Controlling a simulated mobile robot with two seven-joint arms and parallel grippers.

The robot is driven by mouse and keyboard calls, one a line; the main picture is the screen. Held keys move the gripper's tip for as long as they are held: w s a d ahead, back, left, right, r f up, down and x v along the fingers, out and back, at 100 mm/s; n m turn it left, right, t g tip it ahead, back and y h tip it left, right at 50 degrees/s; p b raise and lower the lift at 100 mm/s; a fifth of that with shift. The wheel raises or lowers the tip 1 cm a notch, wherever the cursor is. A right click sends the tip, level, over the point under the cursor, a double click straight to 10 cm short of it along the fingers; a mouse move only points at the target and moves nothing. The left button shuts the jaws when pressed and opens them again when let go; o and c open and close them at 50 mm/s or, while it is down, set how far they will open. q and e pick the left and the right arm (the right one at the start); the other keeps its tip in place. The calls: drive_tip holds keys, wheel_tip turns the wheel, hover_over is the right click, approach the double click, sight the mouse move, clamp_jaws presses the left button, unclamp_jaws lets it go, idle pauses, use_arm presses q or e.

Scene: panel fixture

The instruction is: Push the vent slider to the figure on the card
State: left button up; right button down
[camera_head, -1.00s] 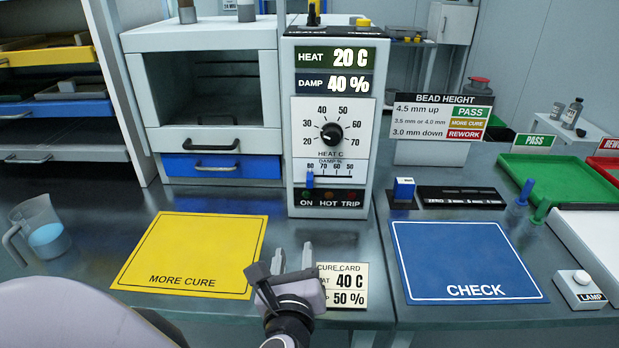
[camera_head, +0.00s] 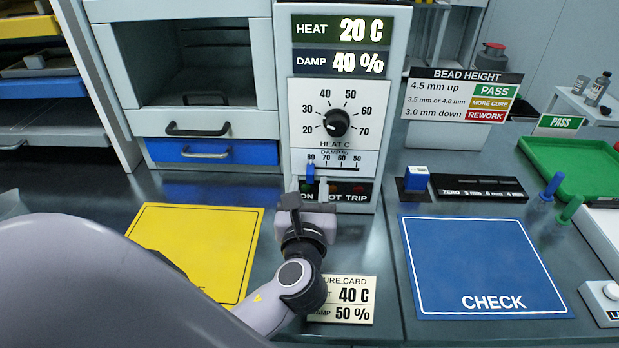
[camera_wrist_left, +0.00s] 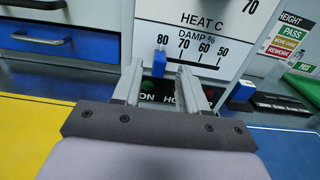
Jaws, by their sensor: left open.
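The vent slider is a small blue knob (camera_head: 310,172) at the left, 80 end of the DAMP % scale on the white control unit (camera_head: 283,120). The unit's display reads HEAT 20 C and DAMP 40 %. The cure card (camera_head: 342,314) lies on the bench and reads 40 C and 50 %, its left part covered by my arm. My left gripper (camera_head: 315,188) is open just in front of the slider, over the ON/HOT/TRIP lamp strip. In the left wrist view the knob (camera_wrist_left: 159,62) appears between the fingertips; I cannot tell whether they touch it.
A heat dial (camera_head: 337,123) sits above the scale. A yellow MORE CURE mat (camera_head: 215,225) lies left and a blue CHECK mat (camera_head: 480,265) right. A black gauge strip (camera_head: 478,188) with a blue block (camera_head: 416,178) stands right of the unit.

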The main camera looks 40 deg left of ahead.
use_arm(q)
drive_tip(key=shift+x, duration=1.1)
clamp_jaws()
approach(360, 167)
drive_tip(key=x, duration=0.5)
drive_tip(key=shift+s+a+p, duration=0.1)
drive_tip(key=shift+a+p, duration=0.05)
drive_tip(key=shift+p, duration=0.25)
unclamp_jaws()
